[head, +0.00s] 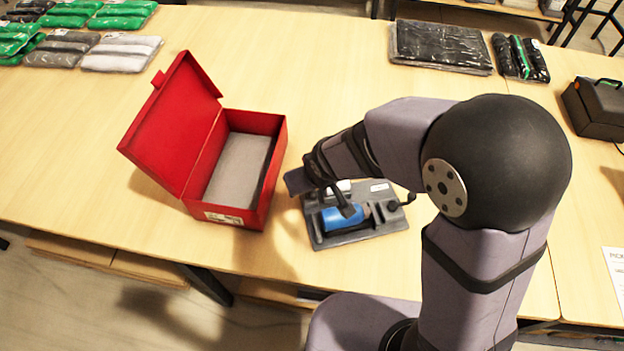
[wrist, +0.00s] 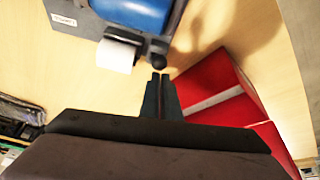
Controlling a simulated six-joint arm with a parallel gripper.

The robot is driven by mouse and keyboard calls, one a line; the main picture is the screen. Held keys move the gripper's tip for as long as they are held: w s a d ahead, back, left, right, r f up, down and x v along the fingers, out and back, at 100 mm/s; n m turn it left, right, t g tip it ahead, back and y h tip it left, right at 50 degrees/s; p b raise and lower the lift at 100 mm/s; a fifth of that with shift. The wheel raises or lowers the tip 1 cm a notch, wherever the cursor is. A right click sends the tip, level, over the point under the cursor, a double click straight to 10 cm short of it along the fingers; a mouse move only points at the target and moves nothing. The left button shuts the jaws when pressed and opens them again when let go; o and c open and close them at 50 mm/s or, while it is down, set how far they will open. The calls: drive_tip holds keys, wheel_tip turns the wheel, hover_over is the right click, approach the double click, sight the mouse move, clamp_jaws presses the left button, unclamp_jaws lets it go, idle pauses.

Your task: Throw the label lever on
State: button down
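The label device (head: 325,239) is a dark base with a blue body (head: 345,217), lying on the table in front of my arm. In the wrist view its blue body (wrist: 135,12) is at the top edge, with a white paper roll (wrist: 117,55) below it. A small dark knob (wrist: 158,61) sits at the device's corner beside the roll; I cannot tell for sure whether it is the lever. My gripper (wrist: 161,78) has its fingers together, with nothing visible between them. Its tips appear close to this knob; contact cannot be told. In the head view my arm hides part of the device.
An open red box (head: 272,165) with a grey item inside stands just left of the device. Bagged garments (head: 120,52) lie at the far left, and dark packages (head: 440,47) at the back. A black case (head: 598,108) is at the right. The middle back of the table is clear.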

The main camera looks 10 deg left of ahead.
drive_tip(key=s+d+r, duration=0.2)
drive_tip(key=s+r, duration=0.4)
drive_tip(key=shift+s+d+r, duration=0.2)
drive_tip(key=shift+d+r, duration=0.05)
drive_tip(key=shift+r, duration=0.05)
idle(0.4)
drive_tip(key=s+d+f+g+h, duration=0.2)
drive_tip(key=s+d+f+g, duration=0.1)
drive_tip(key=s+d, duration=0.4)
drive_tip(key=w+d+m+g, duration=0.1)
drive_tip(key=d+m, duration=0.5)
drive_tip(key=d, duration=0.8)
drive_tip(key=shift+w+f+m+h, duration=0.2)
drive_tip(key=shift+f+m+h, duration=0.1)
drive_tip(key=shift+m, duration=0.1)
